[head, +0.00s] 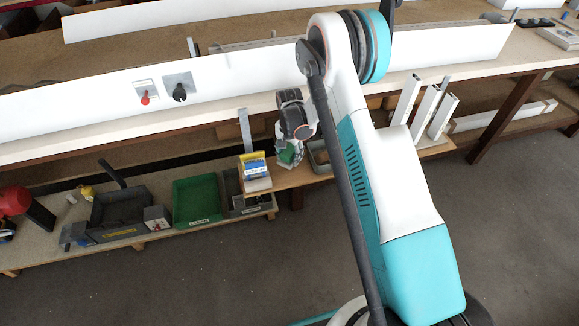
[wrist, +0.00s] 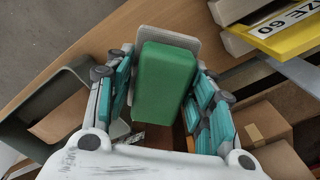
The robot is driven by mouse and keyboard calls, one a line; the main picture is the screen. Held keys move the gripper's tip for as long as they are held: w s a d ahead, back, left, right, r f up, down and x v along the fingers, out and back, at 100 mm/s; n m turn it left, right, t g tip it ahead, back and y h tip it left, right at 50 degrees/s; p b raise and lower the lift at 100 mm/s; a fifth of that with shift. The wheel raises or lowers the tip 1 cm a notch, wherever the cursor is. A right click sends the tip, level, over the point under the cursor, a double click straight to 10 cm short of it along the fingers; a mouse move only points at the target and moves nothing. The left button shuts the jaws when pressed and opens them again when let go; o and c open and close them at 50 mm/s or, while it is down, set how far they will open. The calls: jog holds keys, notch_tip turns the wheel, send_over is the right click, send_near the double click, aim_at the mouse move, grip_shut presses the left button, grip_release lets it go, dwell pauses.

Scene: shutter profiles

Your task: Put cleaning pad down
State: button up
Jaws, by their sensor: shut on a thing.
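The cleaning pad is a green block with a pale grey layer (wrist: 165,78) in the wrist view. It sits between the teal-and-grey fingers of my gripper (wrist: 163,72), which is shut on it. In the head view the pad's green side (head: 287,158) shows just under my gripper (head: 291,148), partly hidden by it. Both are over the narrow wooden shelf (head: 288,182) below the workbench. I cannot tell whether the pad touches the shelf.
A grey open box (wrist: 38,130) stands left of my gripper in the wrist view. A yellow-fronted bin (wrist: 285,38) marked SIZE 60 is at the right, with brown cardboard boxes (wrist: 265,125) below it. A green tray (head: 197,202) is on the lower shelf.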

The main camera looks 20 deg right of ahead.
jog(key=shift+f+b, duration=0.8)
jog(key=shift+f, duration=1.9)
jog(key=shift+f, duration=0.2)
jog(key=o, duration=1.1)
jog(key=shift+r, duration=0.1)
jog(key=shift+r, duration=0.1)
